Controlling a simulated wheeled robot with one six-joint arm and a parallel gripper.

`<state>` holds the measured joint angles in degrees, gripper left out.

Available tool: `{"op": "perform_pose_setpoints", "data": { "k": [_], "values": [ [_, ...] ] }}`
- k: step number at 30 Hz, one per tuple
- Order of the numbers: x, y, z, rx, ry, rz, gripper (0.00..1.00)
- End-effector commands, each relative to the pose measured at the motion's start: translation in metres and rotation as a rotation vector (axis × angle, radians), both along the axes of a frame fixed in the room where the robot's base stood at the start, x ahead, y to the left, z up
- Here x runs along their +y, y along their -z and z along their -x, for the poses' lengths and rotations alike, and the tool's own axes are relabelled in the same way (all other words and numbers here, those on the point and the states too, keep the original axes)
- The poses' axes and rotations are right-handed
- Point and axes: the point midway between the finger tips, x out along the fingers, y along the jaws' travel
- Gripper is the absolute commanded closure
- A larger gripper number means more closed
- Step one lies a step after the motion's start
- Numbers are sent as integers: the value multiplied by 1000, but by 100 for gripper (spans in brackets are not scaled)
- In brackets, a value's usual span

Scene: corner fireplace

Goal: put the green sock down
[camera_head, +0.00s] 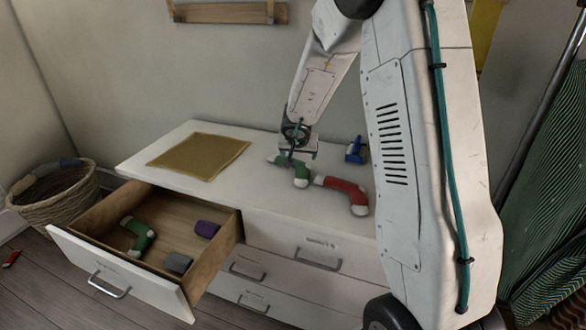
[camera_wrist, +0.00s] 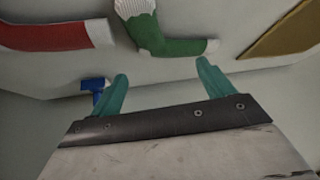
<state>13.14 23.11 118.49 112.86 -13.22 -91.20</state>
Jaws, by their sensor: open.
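A green sock (camera_head: 301,175) with white heel and toe parts lies on the white dresser top (camera_head: 235,190). It also shows in the wrist view (camera_wrist: 175,45), just beyond the fingertips. My gripper (camera_head: 291,158) is low over the dresser top, right at this sock, with its teal fingers apart (camera_wrist: 162,70) and nothing seen between them. A second green sock (camera_head: 141,236) lies in the open top-left drawer (camera_head: 190,265). Whether my fingertips touch the sock on the top I cannot tell.
A red sock (camera_head: 345,192) lies right of the green one, and a blue object (camera_head: 357,150) stands behind it. A tan mat (camera_head: 200,155) lies at left. The drawer also holds purple (camera_head: 207,229) and grey (camera_head: 178,262) rolls. A wicker basket (camera_head: 60,205) stands left.

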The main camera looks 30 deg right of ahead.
Motion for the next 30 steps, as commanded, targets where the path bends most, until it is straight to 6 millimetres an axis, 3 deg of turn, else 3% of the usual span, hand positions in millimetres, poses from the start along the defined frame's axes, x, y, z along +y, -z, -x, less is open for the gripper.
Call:
{"op": "perform_pose_setpoints", "data": {
  "k": [5, 19, 30],
  "values": [
    [-14, 26, 4, 61, 45, 8, 20],
    [-31, 80, -20, 62, 45, 7, 20],
    [-34, 87, -25, 58, 44, 8, 22]
  ]
}}
